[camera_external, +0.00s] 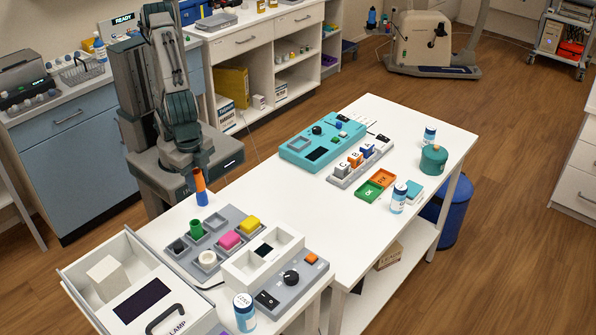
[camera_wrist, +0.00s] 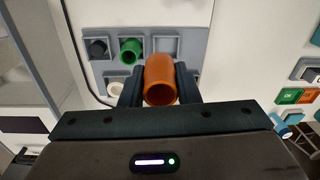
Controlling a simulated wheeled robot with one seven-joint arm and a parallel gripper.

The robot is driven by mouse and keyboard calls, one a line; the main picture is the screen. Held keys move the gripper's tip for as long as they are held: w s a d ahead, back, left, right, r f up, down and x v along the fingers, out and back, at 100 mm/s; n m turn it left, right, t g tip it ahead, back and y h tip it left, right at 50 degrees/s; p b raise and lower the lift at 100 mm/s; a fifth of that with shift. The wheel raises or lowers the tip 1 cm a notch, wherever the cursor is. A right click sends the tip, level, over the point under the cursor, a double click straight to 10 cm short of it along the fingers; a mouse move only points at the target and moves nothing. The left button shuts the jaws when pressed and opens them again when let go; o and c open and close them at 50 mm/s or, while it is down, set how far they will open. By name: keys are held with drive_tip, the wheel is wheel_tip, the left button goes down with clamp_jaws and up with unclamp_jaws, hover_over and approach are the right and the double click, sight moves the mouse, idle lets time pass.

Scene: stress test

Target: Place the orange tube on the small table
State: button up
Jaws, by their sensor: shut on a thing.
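The orange tube (camera_external: 198,179) shows in the external view at the back edge of the white tabletop, with a blue part directly below it. In the wrist view the orange tube (camera_wrist: 160,82) is between the two dark fingers of my gripper (camera_wrist: 160,86), its open end facing the camera. My gripper is shut on it. The gripper's fingers are hard to make out in the external view. A white table (camera_external: 290,195) stands in front of my base; I cannot tell which part is the small table, or whether the tube touches it.
A grey tray (camera_external: 216,222) holds green, pink and yellow pieces. Beside it are a white box (camera_external: 262,262), a grey dial panel (camera_external: 290,285) and an open white case (camera_external: 150,290). A teal device (camera_external: 308,146) stands farther back. The middle of the tabletop is clear.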

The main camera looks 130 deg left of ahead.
drive_tip(key=s+d+f+n+p, duration=0.15)
drive_tip(key=s+d, duration=0.35)
drive_tip(key=s, duration=0.8)
hover_over(203, 216)
wheel_tip(203, 216, down, 8)
drive_tip(key=shift+r+p, duration=0.1)
drive_tip(key=shift+p, duration=0.2)
drive_tip(key=shift+s+f, duration=0.1)
drive_tip(key=shift+f, duration=1.85)
drive_tip(key=shift+f, duration=0.2)
drive_tip(key=o, duration=1)
drive_tip(key=shift+o, duration=0.2)
drive_tip(key=shift+r, duration=0.1)
